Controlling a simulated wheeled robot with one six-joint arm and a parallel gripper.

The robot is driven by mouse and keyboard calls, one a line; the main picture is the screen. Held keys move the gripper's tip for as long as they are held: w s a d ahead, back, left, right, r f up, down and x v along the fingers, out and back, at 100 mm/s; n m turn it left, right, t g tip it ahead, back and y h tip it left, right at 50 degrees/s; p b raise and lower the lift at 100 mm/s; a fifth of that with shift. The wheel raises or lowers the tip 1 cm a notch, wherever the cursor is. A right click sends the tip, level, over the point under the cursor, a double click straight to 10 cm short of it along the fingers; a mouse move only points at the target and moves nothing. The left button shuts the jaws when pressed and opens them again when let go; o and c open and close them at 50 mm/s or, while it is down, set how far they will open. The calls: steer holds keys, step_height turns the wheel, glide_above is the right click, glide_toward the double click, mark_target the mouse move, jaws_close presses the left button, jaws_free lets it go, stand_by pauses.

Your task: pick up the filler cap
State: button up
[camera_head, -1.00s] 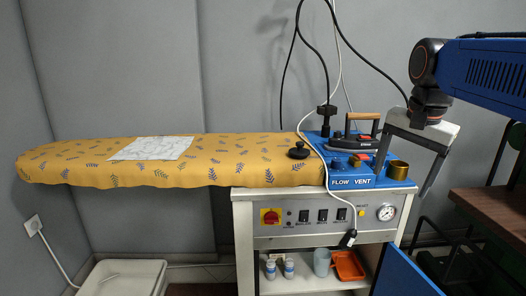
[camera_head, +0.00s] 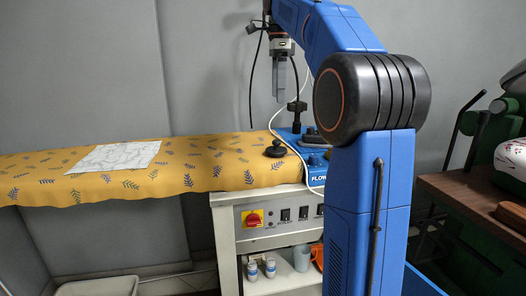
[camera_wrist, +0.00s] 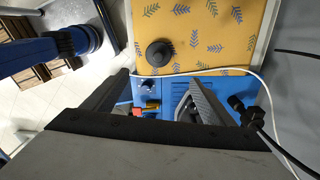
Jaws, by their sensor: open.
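A round black cap with a knob, which looks like the filler cap (camera_head: 275,148), sits on the yellow leaf-print cover near the right end of the ironing board. It also shows in the wrist view (camera_wrist: 159,51), above the gap between the fingertips. My gripper (camera_head: 280,88) points down above the board end, well clear of the cap. In the wrist view its two fingers (camera_wrist: 158,80) are spread apart with nothing between them.
A white cable (camera_wrist: 205,71) crosses near the cap. The iron (camera_head: 313,138) is mostly hidden by my arm. A pale cloth (camera_head: 115,156) lies left.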

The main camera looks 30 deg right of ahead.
glide_above(277, 141)
steer(key=f, duration=1.1)
steer(key=shift+w+d+f, duration=0.25)
steer(key=shift+w, duration=0.1)
steer(key=shift+s+a+f, duration=0.15)
steer(key=shift+f, duration=2.6)
steer(key=c, duration=1.1)
